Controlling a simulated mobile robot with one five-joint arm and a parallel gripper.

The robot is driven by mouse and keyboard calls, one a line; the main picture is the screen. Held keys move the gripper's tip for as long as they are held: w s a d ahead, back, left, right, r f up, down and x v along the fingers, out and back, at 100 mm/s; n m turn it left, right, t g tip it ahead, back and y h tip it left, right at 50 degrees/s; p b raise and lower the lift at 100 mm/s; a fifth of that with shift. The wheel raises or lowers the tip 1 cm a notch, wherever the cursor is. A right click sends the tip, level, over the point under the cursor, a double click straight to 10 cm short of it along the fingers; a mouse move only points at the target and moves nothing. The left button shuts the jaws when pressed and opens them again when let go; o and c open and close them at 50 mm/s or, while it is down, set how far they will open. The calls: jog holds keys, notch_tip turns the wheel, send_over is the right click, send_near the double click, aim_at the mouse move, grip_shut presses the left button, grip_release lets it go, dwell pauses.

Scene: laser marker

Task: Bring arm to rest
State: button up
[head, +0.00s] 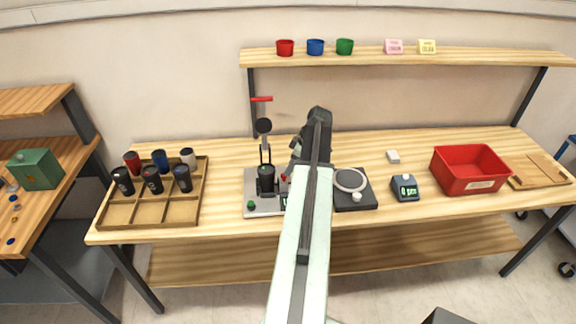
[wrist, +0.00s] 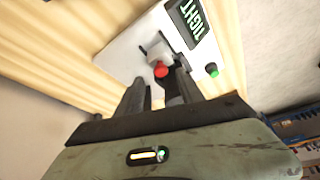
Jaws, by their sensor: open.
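My gripper (wrist: 160,88) is open in the wrist view. Its two dark fingers point toward a red knob (wrist: 160,70) on the white-grey marking machine (wrist: 130,52). The knob is near the fingertips; I cannot tell whether they touch it. The machine's screen (wrist: 190,20) reads "TIGHT", and a green button (wrist: 211,70) is at its edge. In the head view the machine's base (head: 256,208) stands mid-bench with a black tumbler (head: 266,180) upright on it. My arm covers the machine's right side and most of my gripper there.
A wooden tray (head: 120,216) with several tumblers stands left. Right are a round-plated device (head: 367,200), a small display unit (head: 405,188), a red bin (head: 468,184) and a wooden board (head: 538,172). A shelf (head: 370,57) with coloured cups runs above the bench.

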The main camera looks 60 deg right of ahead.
jog(key=p+v, duration=0.1)
jog(key=v, duration=0.2)
jog(key=shift+s+r, duration=0.1)
jog(key=w+a+n+g+y, duration=0.15)
jog(key=w+a+n, duration=0.45)
jog(key=w+a, duration=1.75)
jog(key=w+a+n+g, duration=0.1)
jog(key=w+a, duration=0.1)
jog(key=a, duration=0.9)
jog(key=w+a+n, duration=0.1)
jog(key=w+a, duration=0.1)
jog(key=a, duration=0.8)
jog(key=s+a+f+m+g+h, duration=0.1)
jog(key=s+a+m, duration=0.2)
jog(key=a+m, duration=0.2)
jog(key=s+a+m+h, duration=0.1)
jog(key=s+a+m, duration=0.3)
jog(key=a, duration=0.6)
jog(key=shift+s+a+f+m+g, duration=0.3)
jog(key=shift+f+m+g, duration=0.1)
jog(key=shift+m, duration=0.5)
